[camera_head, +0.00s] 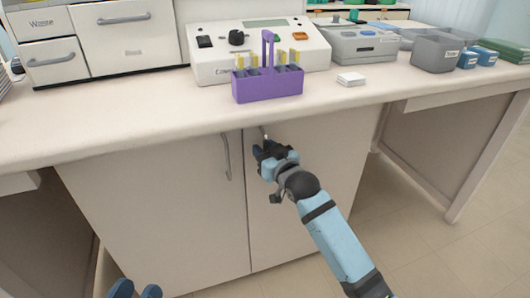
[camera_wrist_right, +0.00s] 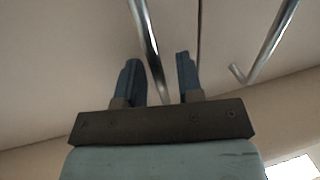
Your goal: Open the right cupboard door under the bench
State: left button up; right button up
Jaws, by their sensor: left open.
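The right cupboard door (camera_head: 310,190) is a beige panel under the bench and looks closed, flush with the left door (camera_head: 165,215). My right gripper (camera_head: 263,150) is at the upper left of the right door, over its handle. In the right wrist view, the metal bar of the right door's handle (camera_wrist_right: 148,42) runs between the two fingers of my right gripper (camera_wrist_right: 157,70). The fingers are apart, with gaps beside the bar. In the head view the gripper hides most of this handle. My left gripper (camera_head: 137,291) is open and empty at the bottom edge.
The left door's handle (camera_head: 227,157) is close by, and also shows in the right wrist view (camera_wrist_right: 268,45). On the bench (camera_head: 150,113) stand a purple rack (camera_head: 268,88), a white device (camera_head: 210,65) and grey containers (camera_head: 437,52). Open knee space lies right of the cupboard.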

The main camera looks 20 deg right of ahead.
grip_shut()
jog(key=shift+s, duration=0.15)
